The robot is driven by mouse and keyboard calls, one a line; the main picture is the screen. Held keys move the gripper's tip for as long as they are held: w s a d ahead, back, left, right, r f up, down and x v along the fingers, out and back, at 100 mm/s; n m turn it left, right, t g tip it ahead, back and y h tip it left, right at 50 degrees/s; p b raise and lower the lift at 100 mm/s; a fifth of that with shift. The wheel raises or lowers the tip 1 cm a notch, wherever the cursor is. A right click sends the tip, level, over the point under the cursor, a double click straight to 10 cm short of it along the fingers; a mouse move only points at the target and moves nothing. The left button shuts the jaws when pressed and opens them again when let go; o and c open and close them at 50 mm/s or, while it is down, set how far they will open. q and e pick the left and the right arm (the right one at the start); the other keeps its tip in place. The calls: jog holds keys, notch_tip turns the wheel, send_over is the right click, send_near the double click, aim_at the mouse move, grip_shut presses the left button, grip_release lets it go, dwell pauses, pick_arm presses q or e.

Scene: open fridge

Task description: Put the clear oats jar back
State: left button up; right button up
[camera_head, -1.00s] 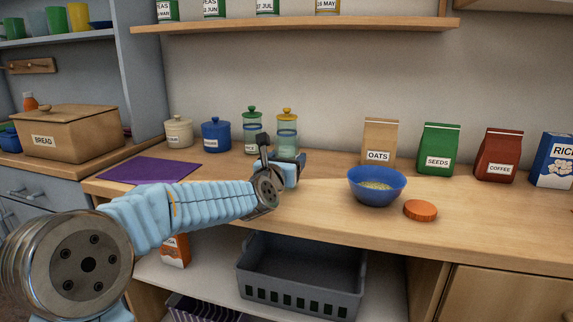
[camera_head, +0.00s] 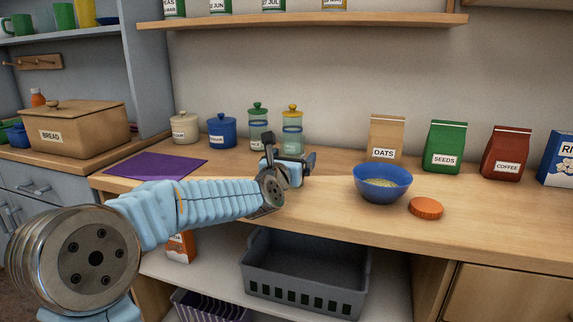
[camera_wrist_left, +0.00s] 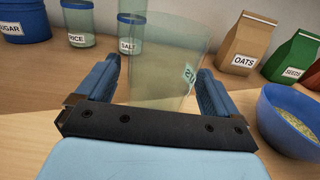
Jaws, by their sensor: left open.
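A clear, see-through jar (camera_wrist_left: 162,65) stands between the two fingers of my left gripper in the left wrist view. Part of a label shows at its right side, too little to read. My left gripper (camera_head: 289,160) is open, with one finger on each side of the jar; the wrist view shows its fingers (camera_wrist_left: 160,88) apart. I cannot tell whether they touch the glass. In the head view the jar cannot be made out clearly at the gripper. An orange round lid (camera_head: 426,208) lies on the counter. My right gripper is not in view.
A blue bowl of oats (camera_head: 383,192) stands right of my gripper. A paper oats bag (camera_head: 387,138), seeds bag (camera_head: 445,147) and coffee bag (camera_head: 506,153) line the back. Salt (camera_head: 292,138) and rice (camera_head: 258,135) jars stand behind the gripper. A purple mat (camera_head: 155,166) lies left.

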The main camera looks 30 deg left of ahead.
pick_arm(q)
jog(key=b+v, duration=0.2)
jog(key=v, duration=1)
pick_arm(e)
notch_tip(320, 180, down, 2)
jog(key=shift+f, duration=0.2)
